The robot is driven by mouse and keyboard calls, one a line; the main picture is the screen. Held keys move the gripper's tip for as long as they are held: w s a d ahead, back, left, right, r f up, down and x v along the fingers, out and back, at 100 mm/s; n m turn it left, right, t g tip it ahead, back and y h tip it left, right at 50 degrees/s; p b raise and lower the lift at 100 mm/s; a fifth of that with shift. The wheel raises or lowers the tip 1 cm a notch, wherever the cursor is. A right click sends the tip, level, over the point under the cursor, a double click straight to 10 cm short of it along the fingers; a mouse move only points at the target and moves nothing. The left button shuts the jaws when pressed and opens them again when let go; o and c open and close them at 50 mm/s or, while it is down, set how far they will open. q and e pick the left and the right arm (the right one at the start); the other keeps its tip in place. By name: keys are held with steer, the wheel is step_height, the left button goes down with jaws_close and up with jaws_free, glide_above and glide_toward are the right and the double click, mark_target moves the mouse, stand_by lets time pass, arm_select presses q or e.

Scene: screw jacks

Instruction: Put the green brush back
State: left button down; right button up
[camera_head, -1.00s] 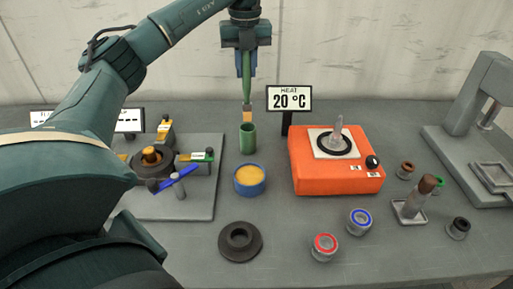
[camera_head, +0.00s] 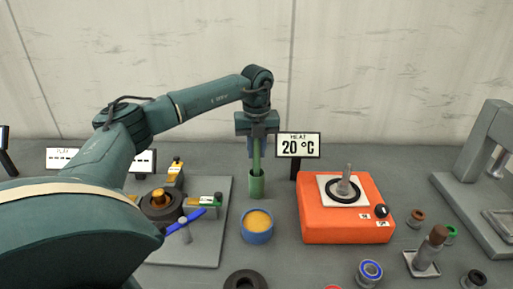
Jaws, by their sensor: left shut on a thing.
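The green brush (camera_head: 257,156) is upright, its handle in my left gripper (camera_head: 257,137), which is shut on it. The brush's lower end is inside the green cup (camera_head: 257,185), so its bristles are hidden. The cup stands upright on the grey table behind a blue pot (camera_head: 257,226) with yellow-orange contents. My right gripper is not in view.
A grey plate (camera_head: 210,245) with clamps and a blue-handled part is to the left. Small jars and a grey press (camera_head: 486,165) are at the right.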

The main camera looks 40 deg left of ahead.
arm_select(q)
steer(key=c, duration=1.7)
jaws_free()
steer(key=shift+f, duration=0.15)
steer(key=shift+c, duration=0.2)
steer(key=o, duration=0.5)
steer(key=shift+c, duration=0.2)
steer(key=r, duration=0.6)
steer(key=r+b, duration=0.1)
steer(key=r, duration=0.5)
steer(key=shift+s+d+r, duration=0.1)
steer(key=shift+d+r, duration=0.1)
